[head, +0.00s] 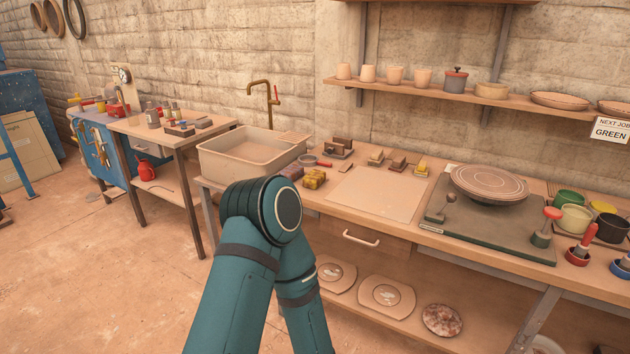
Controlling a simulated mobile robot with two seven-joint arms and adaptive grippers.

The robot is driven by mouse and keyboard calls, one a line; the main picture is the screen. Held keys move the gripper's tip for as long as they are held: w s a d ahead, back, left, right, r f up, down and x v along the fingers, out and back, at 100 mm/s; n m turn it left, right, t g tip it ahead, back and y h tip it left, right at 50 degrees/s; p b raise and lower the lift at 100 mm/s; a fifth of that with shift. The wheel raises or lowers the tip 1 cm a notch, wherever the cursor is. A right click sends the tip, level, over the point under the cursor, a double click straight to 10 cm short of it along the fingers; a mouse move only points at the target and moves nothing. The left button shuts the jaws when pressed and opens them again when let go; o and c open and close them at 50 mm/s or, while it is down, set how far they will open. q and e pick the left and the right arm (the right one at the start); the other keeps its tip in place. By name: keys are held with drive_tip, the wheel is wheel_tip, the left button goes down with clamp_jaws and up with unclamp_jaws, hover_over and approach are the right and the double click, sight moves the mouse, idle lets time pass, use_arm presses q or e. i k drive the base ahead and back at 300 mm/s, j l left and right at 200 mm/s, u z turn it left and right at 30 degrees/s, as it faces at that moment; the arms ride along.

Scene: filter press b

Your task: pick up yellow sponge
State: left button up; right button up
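A yellow sponge-like block (314,179) with darker patches lies on the workbench, at the left of a pale square board (376,193). A dark purplish block (291,172) lies just to its left. One of my teal arms rises from the bottom of the head view, its bent joint just in front of and below these blocks. Neither of my grippers is in view.
A sink basin (252,152) stands left of the blocks. Small wooden-based pieces, one with a yellow top (422,166), sit behind the board. A round plate (489,184) and several coloured pots are at right. The board's surface is bare.

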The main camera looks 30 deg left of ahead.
sight(313, 180)
drive_tip(key=u, duration=1.35)
drive_tip(key=i, duration=0.25)
